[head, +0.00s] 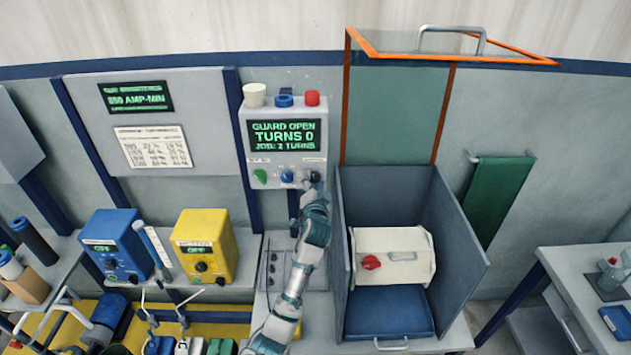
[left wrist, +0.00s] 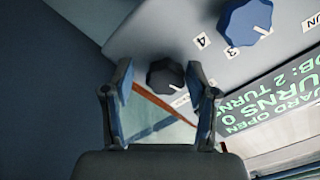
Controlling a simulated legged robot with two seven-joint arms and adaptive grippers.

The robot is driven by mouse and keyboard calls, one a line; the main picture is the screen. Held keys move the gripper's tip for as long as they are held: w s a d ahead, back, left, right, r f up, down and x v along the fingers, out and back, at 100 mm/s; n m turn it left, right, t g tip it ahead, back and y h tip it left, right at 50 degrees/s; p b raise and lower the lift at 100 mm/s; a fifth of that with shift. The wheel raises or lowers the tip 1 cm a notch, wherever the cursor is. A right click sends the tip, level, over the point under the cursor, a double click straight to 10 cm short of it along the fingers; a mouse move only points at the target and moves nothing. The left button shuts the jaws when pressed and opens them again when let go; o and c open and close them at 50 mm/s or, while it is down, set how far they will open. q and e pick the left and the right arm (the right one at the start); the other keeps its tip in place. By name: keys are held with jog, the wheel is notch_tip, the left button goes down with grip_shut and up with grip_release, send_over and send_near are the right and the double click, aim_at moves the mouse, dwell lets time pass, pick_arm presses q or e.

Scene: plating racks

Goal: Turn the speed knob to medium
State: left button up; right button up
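A control box (head: 283,115) on the wall has a green-lettered screen reading "GUARD OPEN, TURNS 0, JOB: 2 TURNS". Below the screen is a row of knobs: a green one (head: 260,176), a blue one (head: 287,177) and a dark one (head: 315,177) at the right. Which is the speed knob I cannot read. In the left wrist view the dark knob (left wrist: 165,75) shows between the fingertips of my left gripper (left wrist: 158,68), which is open, with a gap beside the knob. The blue knob (left wrist: 246,20) shows beyond, near labels 3 and 4. My right gripper is out of view.
A grey booth (head: 460,255) with an orange-framed raised guard (head: 450,48) stands right of my arm. A blue box (head: 116,245) and a yellow box (head: 205,245) stand at the left. A white cup and two coloured pieces sit on top of the control box.

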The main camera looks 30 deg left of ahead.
pick_arm(q)
jog(key=shift+a+r, duration=0.1)
jog(key=shift+r, duration=0.05)
jog(key=v, duration=1.1)
jog(key=shift+s+d, duration=0.25)
jog(key=shift+s, duration=0.1)
jog(key=s+d+n+p, duration=0.3)
jog(key=s+n, duration=0.2)
jog(key=n, duration=0.4)
jog(key=p+x, duration=0.1)
jog(key=x, duration=0.4)
jog(key=p+x, duration=0.1)
jog(key=x, duration=0.5)
jog(key=r+p+x, duration=0.1)
jog(key=p+x, duration=0.1)
jog(key=x, duration=0.4)
jog(key=shift+w, duration=0.2)
